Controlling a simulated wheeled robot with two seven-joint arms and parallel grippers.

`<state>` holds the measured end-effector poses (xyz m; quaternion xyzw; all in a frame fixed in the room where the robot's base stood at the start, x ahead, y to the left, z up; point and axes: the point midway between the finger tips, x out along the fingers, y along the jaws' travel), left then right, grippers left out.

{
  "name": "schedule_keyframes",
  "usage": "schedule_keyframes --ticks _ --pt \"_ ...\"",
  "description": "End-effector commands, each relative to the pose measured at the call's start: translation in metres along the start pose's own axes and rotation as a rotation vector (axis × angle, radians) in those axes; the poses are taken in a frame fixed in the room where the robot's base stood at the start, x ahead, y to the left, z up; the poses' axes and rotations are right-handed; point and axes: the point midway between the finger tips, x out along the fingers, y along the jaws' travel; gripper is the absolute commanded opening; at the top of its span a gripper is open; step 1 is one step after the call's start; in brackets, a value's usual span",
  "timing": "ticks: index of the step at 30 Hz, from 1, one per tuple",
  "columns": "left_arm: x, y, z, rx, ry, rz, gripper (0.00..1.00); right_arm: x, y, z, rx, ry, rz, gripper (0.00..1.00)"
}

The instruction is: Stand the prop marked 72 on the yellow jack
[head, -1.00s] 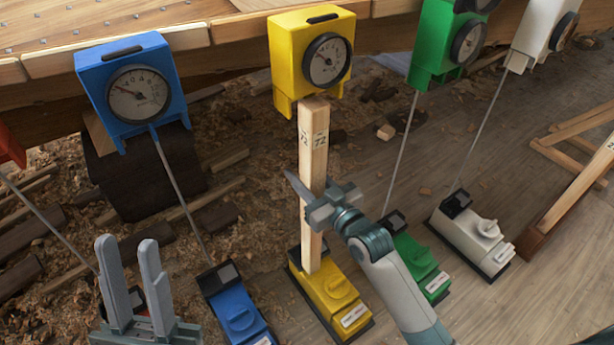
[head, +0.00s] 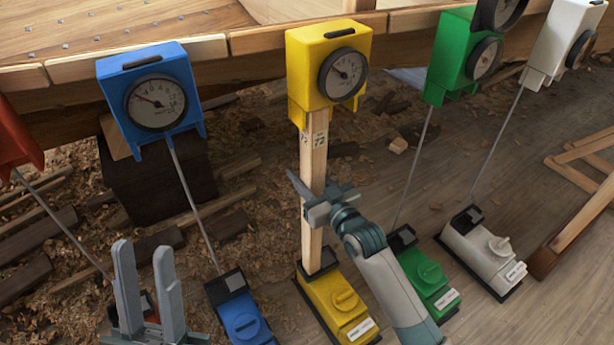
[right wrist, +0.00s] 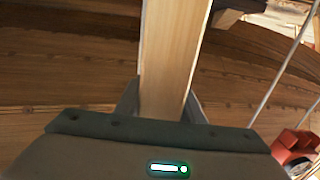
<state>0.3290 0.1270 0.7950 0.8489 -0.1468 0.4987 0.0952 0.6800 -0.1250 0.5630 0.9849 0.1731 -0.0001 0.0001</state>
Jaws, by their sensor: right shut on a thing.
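The pale wooden prop marked 72 (head: 314,165) stands about upright in the head view. Its lower end is at the dark pad of the yellow jack (head: 338,303); whether it touches cannot be told. Its upper end is at the underside of the yellow gauge box (head: 327,75), partly hidden by the box's edge. My right gripper (head: 320,208) is shut on the prop around mid-height, coming from the right. In the right wrist view the prop (right wrist: 172,60) runs between the fingers. My left gripper (head: 148,290) is open and empty at the lower left.
A blue jack (head: 240,318) stands left of the yellow one; green (head: 428,283) and white (head: 485,255) jacks stand right. Thin rods rise from these to gauge boxes along the plank hull edge (head: 250,40). A wooden frame (head: 580,225) stands at far right. Shavings litter the floor.

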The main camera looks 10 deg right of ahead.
Motion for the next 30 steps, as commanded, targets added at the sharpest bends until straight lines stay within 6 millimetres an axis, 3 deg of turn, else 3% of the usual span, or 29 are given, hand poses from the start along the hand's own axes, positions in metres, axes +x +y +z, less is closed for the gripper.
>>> schedule_keyframes --ticks 30 --pt "-0.0011 -0.0003 0.0013 0.002 0.000 0.006 0.31 0.0027 -0.0002 0.0027 0.000 0.003 0.000 0.00"
